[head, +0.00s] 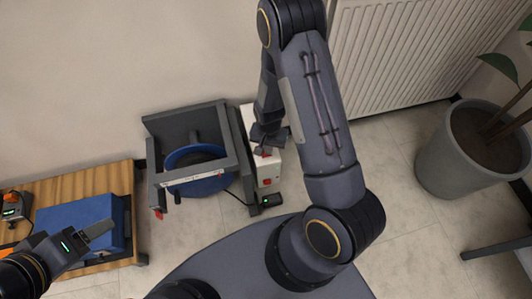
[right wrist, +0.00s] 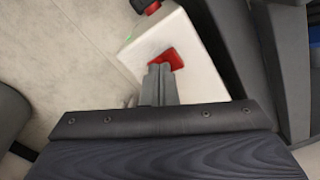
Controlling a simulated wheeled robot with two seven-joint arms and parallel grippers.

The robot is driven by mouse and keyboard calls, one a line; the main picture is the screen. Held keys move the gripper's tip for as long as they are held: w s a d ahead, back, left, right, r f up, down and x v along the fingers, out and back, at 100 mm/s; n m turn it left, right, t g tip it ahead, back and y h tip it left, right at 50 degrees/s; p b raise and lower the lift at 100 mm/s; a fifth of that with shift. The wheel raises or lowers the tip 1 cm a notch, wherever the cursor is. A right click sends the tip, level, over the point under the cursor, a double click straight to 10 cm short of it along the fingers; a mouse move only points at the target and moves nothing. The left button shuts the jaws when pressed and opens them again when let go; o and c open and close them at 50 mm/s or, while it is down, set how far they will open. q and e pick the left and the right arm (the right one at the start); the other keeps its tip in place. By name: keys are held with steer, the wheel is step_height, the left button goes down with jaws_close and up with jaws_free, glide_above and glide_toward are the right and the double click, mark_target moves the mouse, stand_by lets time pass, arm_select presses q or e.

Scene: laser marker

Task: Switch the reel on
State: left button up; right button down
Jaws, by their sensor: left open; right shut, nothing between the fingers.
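The reel is a blue drum (head: 190,187) in a dark grey frame (head: 190,113) against the wall. A white box (head: 248,112) stands at its right side and carries red parts. One red part (head: 267,182) is on its lower front. In the right wrist view a red switch (right wrist: 168,58) sits on the white box (right wrist: 192,82). My right gripper (head: 264,150) is shut and empty over the box. Its tips (right wrist: 160,68) are at the switch's edge; I cannot tell whether they touch. My left gripper (head: 98,232) is open and empty at the lower left, away from the reel.
A wooden table (head: 85,182) at the left holds a blue box (head: 62,215) and a small device (head: 14,206). A black unit (head: 270,201) with a green light is below the white box. A radiator (head: 400,50) and a potted plant (head: 455,160) stand at the right.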

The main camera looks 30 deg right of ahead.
step_height(320, 180, up, 7)
steer(key=p, duration=0.5)
stand_by(0.7)
steer(key=s+a+r+n+t+y, duration=0.1)
steer(key=s+r+y, duration=0.1)
steer(key=r, duration=0.9)
steer(key=s+a+r+n+t+y, duration=0.1)
steer(key=s+r+t, duration=0.1)
steer(key=r, duration=0.8)
steer(key=s+a+r+n+t, duration=0.25)
steer(key=s+r+n, duration=0.25)
steer(key=s+r, duration=0.65)
step_height(320, 180, up, 23)
steer(key=s+p, duration=0.1)
steer(key=p, duration=2.4)
steer(key=shift+s+d+y, duration=0.2)
steer(key=shift+s+y, duration=0.05)
steer(key=shift+y, duration=0.15)
